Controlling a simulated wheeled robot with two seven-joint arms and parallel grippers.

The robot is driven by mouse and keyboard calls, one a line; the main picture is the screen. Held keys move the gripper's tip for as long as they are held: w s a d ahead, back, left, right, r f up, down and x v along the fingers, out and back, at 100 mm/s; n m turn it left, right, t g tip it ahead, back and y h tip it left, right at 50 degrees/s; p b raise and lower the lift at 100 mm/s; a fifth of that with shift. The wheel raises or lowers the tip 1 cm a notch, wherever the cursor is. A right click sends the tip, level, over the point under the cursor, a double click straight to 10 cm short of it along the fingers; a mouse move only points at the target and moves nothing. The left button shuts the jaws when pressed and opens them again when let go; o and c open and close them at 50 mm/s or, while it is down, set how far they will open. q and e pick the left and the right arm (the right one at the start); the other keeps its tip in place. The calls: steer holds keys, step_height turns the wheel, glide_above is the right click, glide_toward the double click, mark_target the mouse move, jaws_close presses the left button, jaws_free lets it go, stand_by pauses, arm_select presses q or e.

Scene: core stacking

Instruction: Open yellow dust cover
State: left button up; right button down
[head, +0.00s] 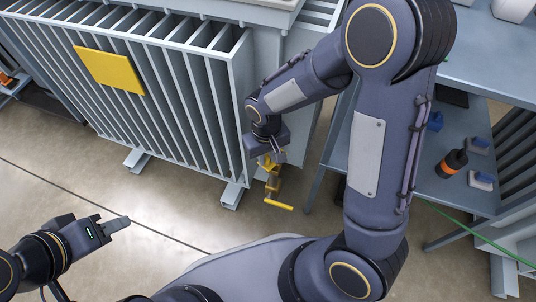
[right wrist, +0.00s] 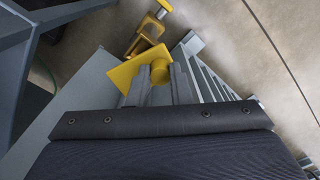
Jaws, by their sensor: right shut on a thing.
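The yellow dust cover (right wrist: 160,72) shows in the right wrist view as a rounded yellow piece beside a flat yellow plate. My right gripper (right wrist: 158,80) is shut on it, with grey fingers on both sides. In the head view my right gripper (head: 274,152) is at the grey radiator's right end, and the yellow cover (head: 265,160) is partly hidden beneath it. A brass valve (head: 272,178) with a yellow handle (head: 279,205) is just below; the valve also shows in the right wrist view (right wrist: 146,38). My left gripper (head: 118,224) is empty at lower left; its finger gap is unclear.
The finned grey radiator (head: 180,100) carries a yellow plate (head: 109,70). A blue-grey bench (head: 445,195) at right holds a black and orange bottle (head: 452,163) and small blue-and-white items. A green cable (head: 470,235) runs below it. Floor (head: 170,205) in front of the radiator is clear.

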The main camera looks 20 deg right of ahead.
mark_target(267, 158)
steer(key=c, duration=1.3)
jaws_free()
steer(key=shift+r+p, duration=1.85)
steer(key=shift+r, duration=2.1)
